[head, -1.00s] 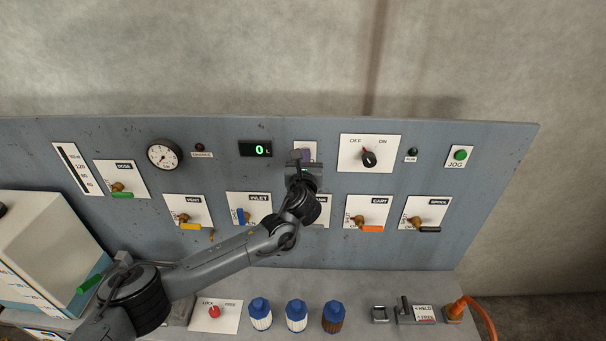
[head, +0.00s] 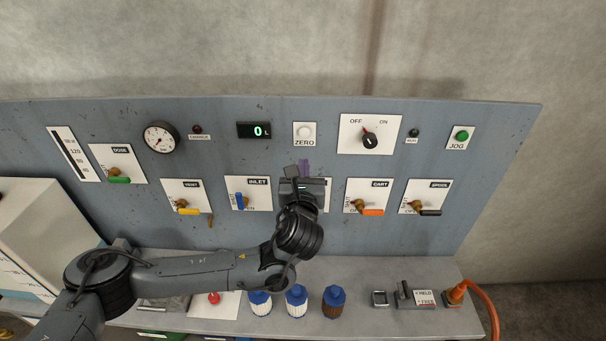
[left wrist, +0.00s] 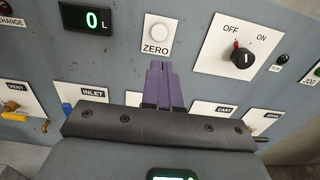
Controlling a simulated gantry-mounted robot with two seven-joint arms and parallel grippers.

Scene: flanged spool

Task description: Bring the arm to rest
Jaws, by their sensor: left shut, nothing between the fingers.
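My left gripper (head: 304,168) is in front of the grey panel (head: 350,255), just below the white ZERO button (head: 304,132). Its purple fingers are closed together with nothing between them. In the left wrist view the closed fingers (left wrist: 160,83) point up towards the panel, below the ZERO button (left wrist: 159,32). The gripper and wrist hide most of one valve plate between INLET and CART. My right gripper does not show.
The display (head: 254,130) reads 0 L. The OFF/ON knob (head: 370,139) and JOG button (head: 461,136) are to the right. Valve plates VENT, INLET, CART and SPOOL line the lower row. Blue-capped bottles (head: 297,300) stand on the ledge below; an orange cable (head: 484,300) is at right.

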